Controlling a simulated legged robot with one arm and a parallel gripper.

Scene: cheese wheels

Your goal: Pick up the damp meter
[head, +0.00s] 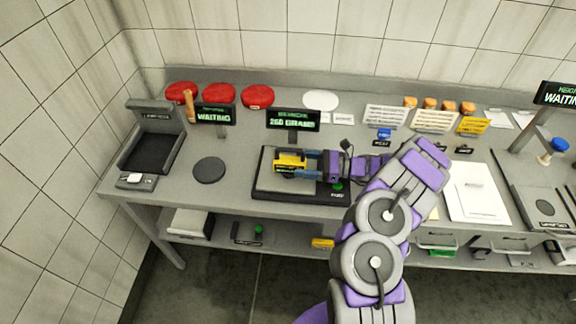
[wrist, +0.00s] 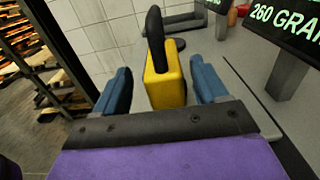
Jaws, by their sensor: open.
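A yellow and black boxy device, which looks like the damp meter (head: 289,160), sits on the black weighing scale (head: 268,188). My gripper (head: 312,163) reaches in from the right, with its blue fingers at the device's right end. In the wrist view the yellow body of the damp meter (wrist: 163,82) stands between the two blue fingers of my gripper (wrist: 163,84). Gaps show on both sides of it, so the fingers are apart and not closed on it. The fingers and arm hide part of the scale.
A display reading 260 grams (head: 292,120) stands just behind the scale. A dark round disc (head: 209,170) and a tray device (head: 152,150) are to the left. Red wheels (head: 257,96) line the back. Papers (head: 474,195) lie to the right, with a lower shelf beneath.

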